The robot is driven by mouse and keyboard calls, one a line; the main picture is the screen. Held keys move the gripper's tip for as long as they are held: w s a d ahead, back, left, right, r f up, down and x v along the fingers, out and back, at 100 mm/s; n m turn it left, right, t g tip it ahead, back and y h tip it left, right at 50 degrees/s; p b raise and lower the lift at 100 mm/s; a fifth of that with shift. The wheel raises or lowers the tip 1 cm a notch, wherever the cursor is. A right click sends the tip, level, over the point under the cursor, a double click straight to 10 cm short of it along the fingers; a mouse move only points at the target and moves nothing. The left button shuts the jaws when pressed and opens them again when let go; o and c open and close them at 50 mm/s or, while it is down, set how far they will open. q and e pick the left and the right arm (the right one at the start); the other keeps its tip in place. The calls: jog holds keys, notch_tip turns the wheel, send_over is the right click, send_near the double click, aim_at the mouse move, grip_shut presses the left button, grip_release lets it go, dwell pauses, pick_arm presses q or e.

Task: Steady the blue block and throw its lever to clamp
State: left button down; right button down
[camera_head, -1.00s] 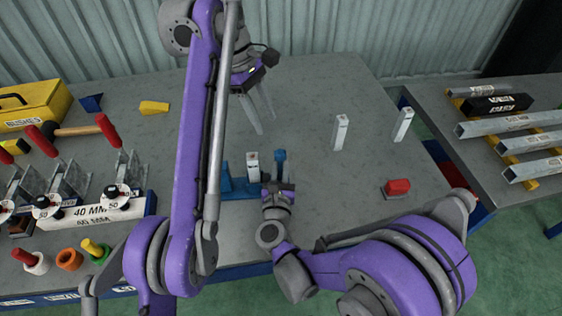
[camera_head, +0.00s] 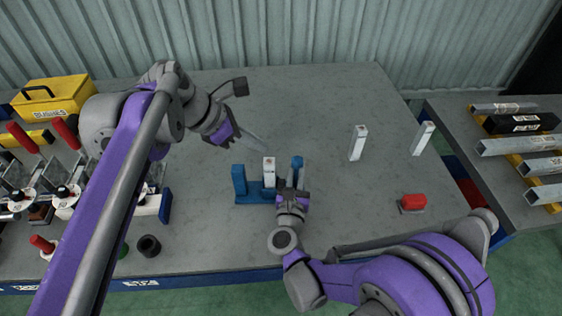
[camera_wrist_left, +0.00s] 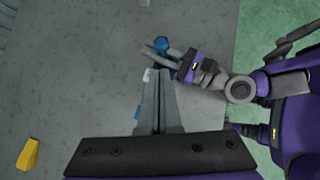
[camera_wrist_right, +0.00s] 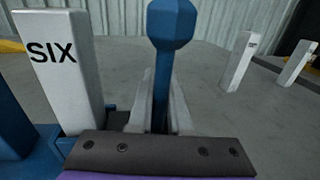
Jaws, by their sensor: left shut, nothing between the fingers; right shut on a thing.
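The blue block (camera_head: 246,196) sits near the front edge of the grey table, with an upright blue post (camera_head: 239,180) at its left end. A white post (camera_head: 269,171) stands in it, marked SIX in the right wrist view (camera_wrist_right: 60,65). The blue lever (camera_head: 297,163) stands upright at the right end; its faceted knob shows in the right wrist view (camera_wrist_right: 171,27). My right gripper (camera_wrist_right: 162,105) is shut on the lever's shaft below the knob. My left gripper (camera_head: 264,150) is shut and empty, fingertips just behind the white post and apart from it in the head view.
Two white posts (camera_head: 358,142) (camera_head: 422,138) and a red-topped piece (camera_head: 413,203) stand to the right. Clamps and a yellow box (camera_head: 55,97) crowd the left. A dark ring (camera_head: 148,246) lies at the front edge. The table's back middle is clear.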

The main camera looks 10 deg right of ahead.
pick_arm(q)
jog(key=shift+s+a+f+n+t, duration=0.4)
jog(key=shift+s+f+n, duration=0.15)
jog(key=shift+s, duration=0.2)
send_near(296, 173)
jog(key=shift+w+d+f, duration=0.85)
jog(key=shift+d+f, duration=0.1)
jog(key=shift+f, duration=0.1)
jog(key=shift+d, duration=0.1)
